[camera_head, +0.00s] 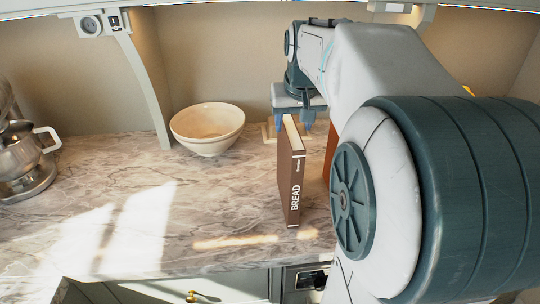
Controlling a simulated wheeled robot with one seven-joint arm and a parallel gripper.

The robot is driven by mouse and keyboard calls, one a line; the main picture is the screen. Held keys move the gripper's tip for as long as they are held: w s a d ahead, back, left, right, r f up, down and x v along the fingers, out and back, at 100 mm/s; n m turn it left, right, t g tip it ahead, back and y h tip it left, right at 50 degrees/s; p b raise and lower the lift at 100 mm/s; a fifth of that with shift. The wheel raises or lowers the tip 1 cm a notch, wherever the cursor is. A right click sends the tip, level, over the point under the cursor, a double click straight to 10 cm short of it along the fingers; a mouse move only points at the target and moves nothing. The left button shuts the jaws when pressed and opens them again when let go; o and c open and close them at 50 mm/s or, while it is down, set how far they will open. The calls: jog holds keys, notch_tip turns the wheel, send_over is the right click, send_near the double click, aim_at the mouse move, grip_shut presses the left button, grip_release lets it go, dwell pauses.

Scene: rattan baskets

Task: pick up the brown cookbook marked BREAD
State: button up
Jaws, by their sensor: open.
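The brown cookbook (291,180) marked BREAD stands upright on the marble counter, its spine facing me and its pale page edges showing on top. My gripper (306,122) is above the counter at the far end of the book, pointing down with its fingers apart. Its fingertips are close to the book's top far edge. The book partly hides the space below them, so I cannot tell whether they touch it. My arm covers the area to the right.
A cream bowl (208,130) stands left of the book near the wall. A metal appliance (24,160) is at the far left. A reddish-brown item (330,152) shows right of the book, mostly hidden by my arm. The counter (120,215) is clear at front left.

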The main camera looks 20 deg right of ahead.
aim_at(288, 168)
jog(key=x, duration=0.3)
jog(key=p+x, duration=0.1)
jog(key=x, duration=0.2)
jog(key=shift+a, duration=0.2)
jog(key=shift+f+b, duration=0.2)
jog(key=shift+b, duration=0.15)
dwell(0.4)
grip_shut()
dwell(1.0)
jog(key=shift+r, duration=0.1)
